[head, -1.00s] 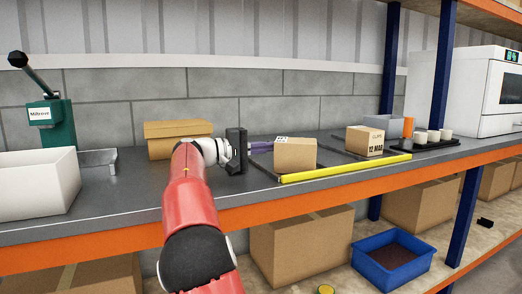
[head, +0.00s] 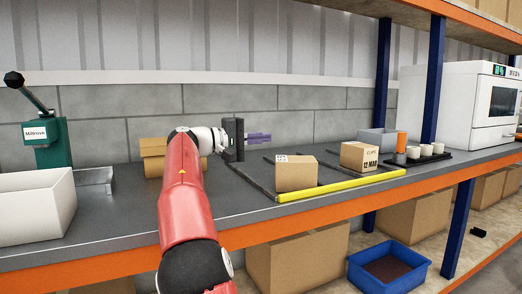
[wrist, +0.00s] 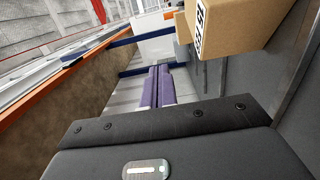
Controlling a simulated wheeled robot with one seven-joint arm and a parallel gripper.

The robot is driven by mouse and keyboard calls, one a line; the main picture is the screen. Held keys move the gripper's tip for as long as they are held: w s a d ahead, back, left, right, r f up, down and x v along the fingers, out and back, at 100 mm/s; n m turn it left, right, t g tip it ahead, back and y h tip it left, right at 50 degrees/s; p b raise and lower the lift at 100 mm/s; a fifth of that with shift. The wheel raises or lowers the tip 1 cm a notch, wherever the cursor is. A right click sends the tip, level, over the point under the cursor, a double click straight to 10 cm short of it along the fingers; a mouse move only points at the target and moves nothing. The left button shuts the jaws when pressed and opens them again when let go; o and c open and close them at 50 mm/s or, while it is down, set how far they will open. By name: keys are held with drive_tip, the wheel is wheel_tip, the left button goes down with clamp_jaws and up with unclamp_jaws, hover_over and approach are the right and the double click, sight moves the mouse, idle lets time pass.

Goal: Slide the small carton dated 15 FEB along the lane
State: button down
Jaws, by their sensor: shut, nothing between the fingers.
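A small brown carton (head: 296,176) stands at the left end of the lane, behind the yellow strip (head: 340,187). A white label shows at its top; its print is too small to read. A second carton (head: 359,157) stands farther right and reads 12 MAR. My gripper (head: 265,138) is shut and empty, its purple fingers pointing right, above and behind the first carton's left side, apart from it. In the wrist view, my shut fingers (wrist: 158,88) lie beside a labelled carton (wrist: 245,25) at the upper right.
Dark rails mark the lane on the grey bench top. To the right are a grey bin (head: 378,140), an orange cylinder (head: 401,142) and a black tray with white cups (head: 426,150). A brown box (head: 153,160) stands behind my arm; a white bin (head: 35,208) is at the left.

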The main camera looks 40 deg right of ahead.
drive_tip(key=s+d+r+b, duration=0.1)
drive_tip(key=s+d+b, duration=0.2)
drive_tip(key=s, duration=0.6)
drive_tip(key=s+d+r+b, duration=0.1)
drive_tip(key=s+d+b, duration=0.1)
drive_tip(key=s+d, duration=0.5)
drive_tip(key=shift+s+b, duration=0.4)
drive_tip(key=shift+s, duration=0.85)
